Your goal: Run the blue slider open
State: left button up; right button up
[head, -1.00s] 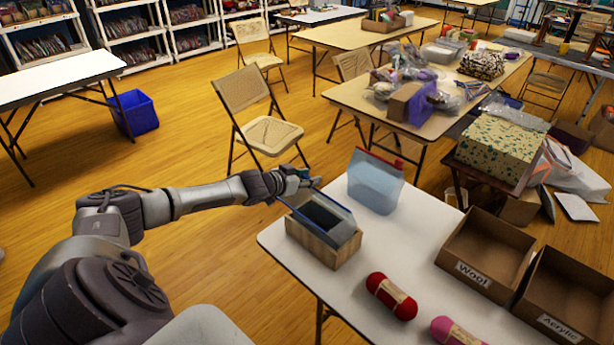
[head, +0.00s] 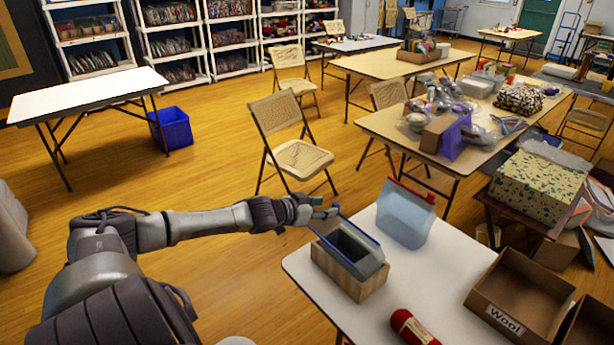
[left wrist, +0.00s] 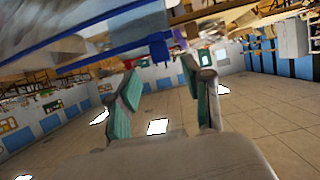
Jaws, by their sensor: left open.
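A clear bag with a blue zip rim (head: 365,238) stands in a wooden box (head: 347,278) at the left end of the white table. Its mouth gapes over a dark inside. My left gripper (head: 325,212) is at the far left end of this rim. In the left wrist view my left gripper (left wrist: 163,95) is open, with green pads apart and nothing clearly between them. The blue rim (left wrist: 85,52) crosses above the fingers there. A small blue piece (left wrist: 158,46) shows near the fingertips; I cannot tell whether it is the slider. My right gripper is not in view.
A second clear bag with a red top (head: 405,215) stands just behind the box. A red yarn skein (head: 412,326) and a cardboard box marked Wool (head: 525,290) are on the right of the white table (head: 310,262). Open floor lies left.

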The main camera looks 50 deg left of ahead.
pick_arm(q)
jog(key=shift+v, duration=2.95)
jog(key=shift+f, duration=0.1)
